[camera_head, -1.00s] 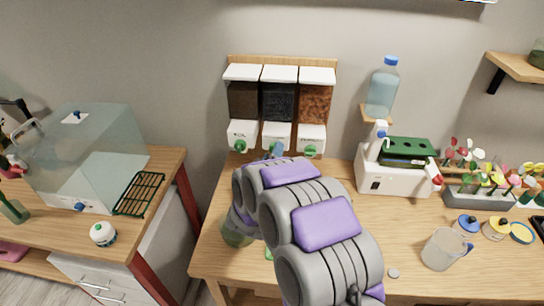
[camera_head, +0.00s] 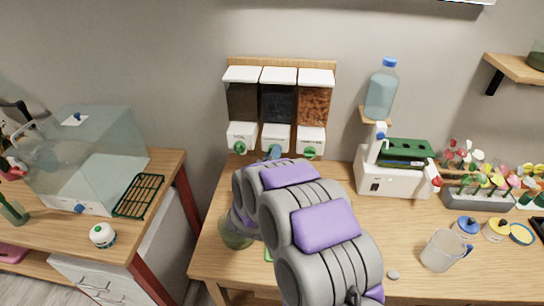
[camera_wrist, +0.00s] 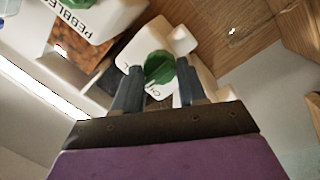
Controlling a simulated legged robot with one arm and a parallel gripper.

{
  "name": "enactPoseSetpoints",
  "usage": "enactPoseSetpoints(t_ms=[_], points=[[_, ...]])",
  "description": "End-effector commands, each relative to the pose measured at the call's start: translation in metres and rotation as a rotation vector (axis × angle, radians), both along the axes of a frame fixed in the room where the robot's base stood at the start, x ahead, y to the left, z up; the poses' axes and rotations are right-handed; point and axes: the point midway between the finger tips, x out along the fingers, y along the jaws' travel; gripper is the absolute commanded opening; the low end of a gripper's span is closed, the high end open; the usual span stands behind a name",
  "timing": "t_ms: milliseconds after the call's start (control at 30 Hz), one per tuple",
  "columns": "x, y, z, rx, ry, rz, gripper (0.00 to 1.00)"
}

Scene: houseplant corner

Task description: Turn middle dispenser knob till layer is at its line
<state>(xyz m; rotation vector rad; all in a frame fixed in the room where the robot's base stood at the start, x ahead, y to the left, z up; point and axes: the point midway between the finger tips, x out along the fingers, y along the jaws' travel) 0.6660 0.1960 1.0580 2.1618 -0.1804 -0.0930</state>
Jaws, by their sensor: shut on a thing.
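The dispenser unit on the wall has three bins: dark brown on the left (camera_head: 242,102), black in the middle (camera_head: 278,104) and reddish brown on the right (camera_head: 313,106). Each has a white front; the left green knob (camera_head: 240,147) and right green knob (camera_head: 309,153) show. The middle knob is hidden behind my gripper (camera_head: 275,153) in the head view. In the wrist view, my gripper (camera_wrist: 158,88) has a finger on either side of the green middle knob (camera_wrist: 160,67) and is shut on it. A greenish glass vessel (camera_head: 236,236) stands partly behind my arm; its layer and line cannot be made out.
A white machine with a green top (camera_head: 394,180) stands right of the dispensers, with a blue bottle (camera_head: 381,92) above. A clear jug (camera_head: 443,250) and small lidded pots are further right. A glass case (camera_head: 100,160) stands on the separate left counter.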

Motion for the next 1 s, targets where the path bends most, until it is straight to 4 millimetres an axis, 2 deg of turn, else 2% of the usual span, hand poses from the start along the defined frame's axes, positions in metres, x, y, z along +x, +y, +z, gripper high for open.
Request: enactPoseSetpoints(t_ms=[367, 1000], points=[[-0.0011, 0.0005, -0.0023, 0.141, 0.007, 0.001, 0.11], [-0.0012, -0.0004, -0.0029, 0.733, -0.012, -0.001, 0.10]])
